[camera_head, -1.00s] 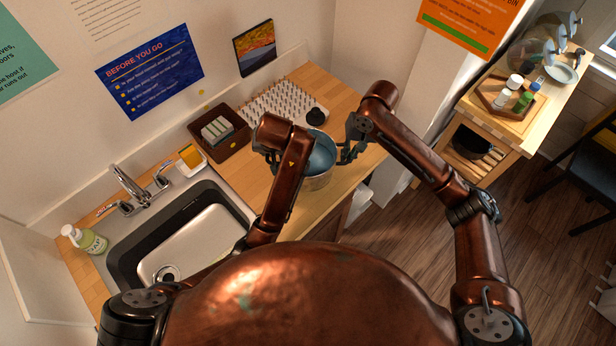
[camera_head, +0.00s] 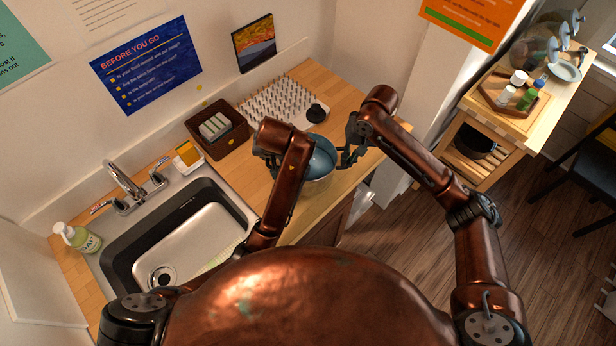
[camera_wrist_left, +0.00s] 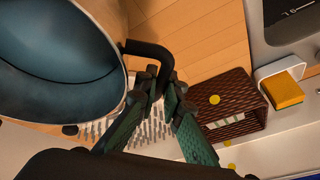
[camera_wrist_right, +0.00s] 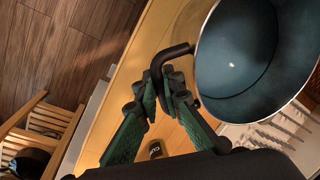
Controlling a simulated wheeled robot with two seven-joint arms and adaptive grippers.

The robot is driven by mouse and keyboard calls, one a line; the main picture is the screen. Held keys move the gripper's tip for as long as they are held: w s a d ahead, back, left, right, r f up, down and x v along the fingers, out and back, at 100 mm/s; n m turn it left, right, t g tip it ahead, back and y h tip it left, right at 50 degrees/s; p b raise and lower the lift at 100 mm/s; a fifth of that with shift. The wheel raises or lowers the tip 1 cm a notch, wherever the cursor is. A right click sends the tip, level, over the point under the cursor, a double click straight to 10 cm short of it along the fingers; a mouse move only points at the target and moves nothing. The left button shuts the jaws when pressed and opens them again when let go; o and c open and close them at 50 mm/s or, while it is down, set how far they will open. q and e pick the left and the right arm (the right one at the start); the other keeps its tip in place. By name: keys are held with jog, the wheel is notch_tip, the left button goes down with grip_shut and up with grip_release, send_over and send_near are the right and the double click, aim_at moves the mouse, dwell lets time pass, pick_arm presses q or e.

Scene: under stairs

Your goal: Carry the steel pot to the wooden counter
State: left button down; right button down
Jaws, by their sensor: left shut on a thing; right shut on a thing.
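The steel pot (camera_head: 321,162) has a blue-grey inside and two dark side handles. It is over the wooden counter (camera_head: 347,103), right of the sink; I cannot tell if its base touches the wood. My left gripper (camera_head: 268,158) is shut on one handle, seen in the left wrist view (camera_wrist_left: 160,82) beside the pot (camera_wrist_left: 55,75). My right gripper (camera_head: 350,152) is shut on the opposite handle, seen in the right wrist view (camera_wrist_right: 166,80) beside the pot (camera_wrist_right: 238,60). The pot looks roughly upright and empty. My left arm covers part of its left side.
A spiked drying mat (camera_head: 270,101) and a black round item (camera_head: 316,113) are behind the pot. A brown basket (camera_head: 216,146), a sponge holder (camera_head: 187,156) and the sink (camera_head: 180,245) stand left. A wooden cart (camera_head: 520,112) stands right across open floor (camera_head: 415,245).

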pick_arm(q)
jog(key=shift+f+b, duration=0.55)
jog(key=shift+f, duration=0.05)
pick_arm(e)
jog(key=shift+f, duration=0.65)
pick_arm(q)
jog(key=c, duration=2.1)
grip_release()
jog(key=shift+s, duration=0.1)
pick_arm(e)
jog(key=c, duration=2.1)
grip_release()
jog(key=shift+s+a, duration=0.1)
jog(key=shift+r, duration=0.1)
pick_arm(q)
jog(key=shift+f, duration=0.1)
pick_arm(e)
jog(key=shift+d+r, duration=0.25)
jog(key=shift+r, duration=1.05)
jog(key=shift+d+r, duration=0.3)
jog(key=shift+r, duration=0.95)
jog(key=shift+d+r, duration=0.25)
jog(key=shift+r, duration=1.05)
pick_arm(q)
jog(key=shift+c, duration=0.3)
jog(key=o, duration=1.4)
jog(key=shift+f, duration=0.1)
